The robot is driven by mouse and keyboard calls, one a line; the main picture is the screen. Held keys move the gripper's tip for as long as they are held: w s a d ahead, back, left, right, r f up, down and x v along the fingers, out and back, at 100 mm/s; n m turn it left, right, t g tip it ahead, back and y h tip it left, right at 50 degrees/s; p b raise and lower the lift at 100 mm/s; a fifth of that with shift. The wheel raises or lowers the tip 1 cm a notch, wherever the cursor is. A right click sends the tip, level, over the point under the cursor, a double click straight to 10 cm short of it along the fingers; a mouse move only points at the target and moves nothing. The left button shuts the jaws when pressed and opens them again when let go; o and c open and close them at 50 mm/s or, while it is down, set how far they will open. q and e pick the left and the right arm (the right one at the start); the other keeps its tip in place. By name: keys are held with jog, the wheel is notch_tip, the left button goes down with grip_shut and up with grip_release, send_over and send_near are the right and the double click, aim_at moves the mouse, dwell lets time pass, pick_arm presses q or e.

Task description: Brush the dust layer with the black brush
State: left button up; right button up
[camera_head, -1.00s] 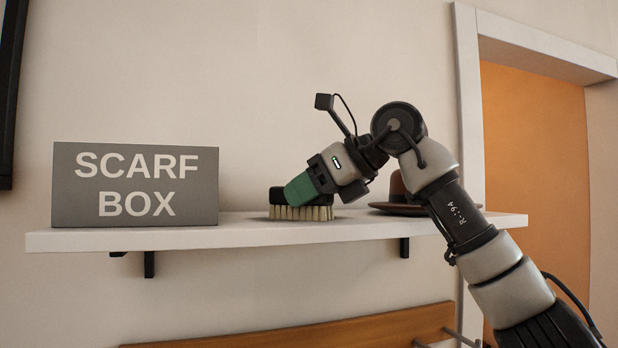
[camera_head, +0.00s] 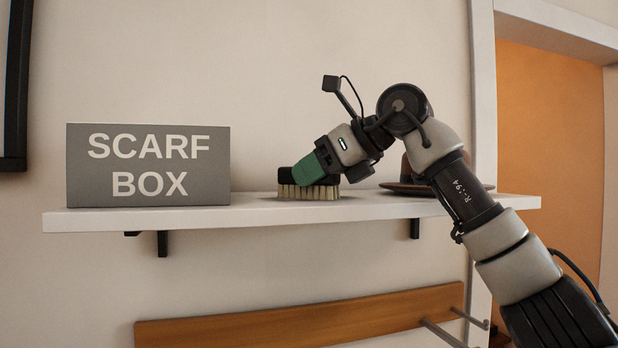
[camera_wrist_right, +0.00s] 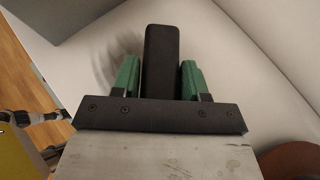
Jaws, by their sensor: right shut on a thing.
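The black brush (camera_head: 308,193) has pale bristles that point down at the white shelf (camera_head: 230,216), seemingly touching its top. My right gripper (camera_head: 313,168) has green fingers and is shut on the brush from above. In the right wrist view the black brush body (camera_wrist_right: 161,60) sits between the two green fingers. A faint greyish patch, perhaps the dust layer (camera_wrist_right: 106,45), shows on the shelf to the left of the brush there; I cannot tell it surely from shadow. My left gripper is not in view.
A grey scarf box (camera_head: 148,188) stands on the left of the shelf, with a gap to the brush. A brown hat (camera_head: 396,188) lies on the right, partly behind my right arm. A wooden rail with pegs (camera_head: 300,319) runs below the shelf.

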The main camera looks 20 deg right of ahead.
jog(key=shift+s+f, duration=0.1)
jog(key=shift+s, duration=0.75)
jog(key=shift+s+d+b, duration=0.1)
jog(key=shift+s+b, duration=0.65)
jog(key=shift+s, duration=0.65)
jog(key=shift+s+r, duration=0.2)
jog(key=shift+r, duration=0.05)
jog(key=shift+w+r, duration=0.1)
jog(key=shift+r, duration=0.15)
jog(key=shift+r+p, duration=0.35)
jog(key=shift+p, duration=0.2)
